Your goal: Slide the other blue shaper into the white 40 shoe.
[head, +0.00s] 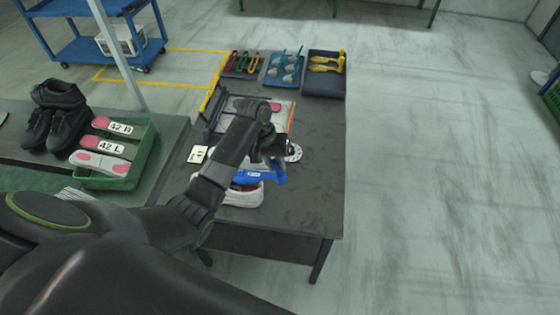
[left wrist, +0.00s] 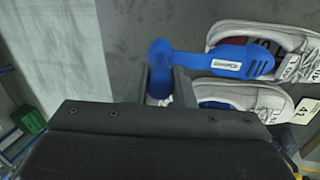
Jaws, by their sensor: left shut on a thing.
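My left gripper (left wrist: 160,88) is shut on one end of a blue shaper (left wrist: 215,62). In the left wrist view the shaper's flat part, with a white label, points right over two white shoes. I cannot tell whether that is lining or a shaper. In the head view the held shaper (head: 274,178) is above or against a white shoe (head: 245,197) on the dark table. My arm hides much of this. My right gripper is not in view.
Trays of red and green shapers (head: 242,64), teal shapers (head: 285,68) and yellow shapers (head: 326,62) stand at the table's (head: 320,190) far end. A card (head: 197,154) lies left of my arm. A green crate (head: 118,172) and black shoes (head: 55,115) are at left. The table's right side is clear.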

